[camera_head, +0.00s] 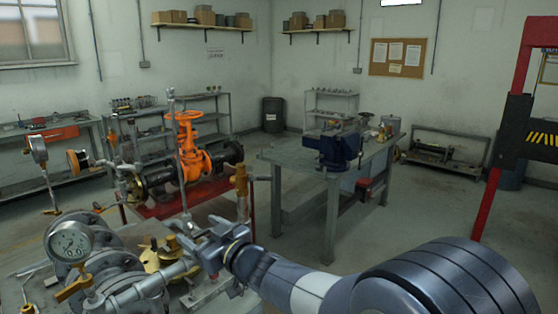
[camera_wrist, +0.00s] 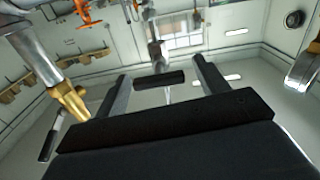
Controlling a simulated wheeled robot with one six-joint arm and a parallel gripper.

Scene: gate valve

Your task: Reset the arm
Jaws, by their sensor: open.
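My arm reaches from the lower right of the head view, and my gripper (camera_head: 205,243) is over the pipework at the lower left, close to a brass handwheel (camera_head: 160,258). In the wrist view my gripper (camera_wrist: 160,82) has its two dark fingers spread apart, with nothing held between them. The orange gate valve (camera_head: 187,150) with its orange handwheel stands on a red stand beyond my gripper. An orange piece (camera_wrist: 85,12) also shows at the top left of the wrist view. Whether my gripper touches the pipework is unclear.
A pressure gauge (camera_head: 70,241) and flanged pipes crowd the lower left. A brass fitting (camera_wrist: 68,98) on a grey pipe is left of my fingers in the wrist view. A workbench (camera_head: 285,158) with a blue vise (camera_head: 340,148) stands mid-room. Floor right of it is clear.

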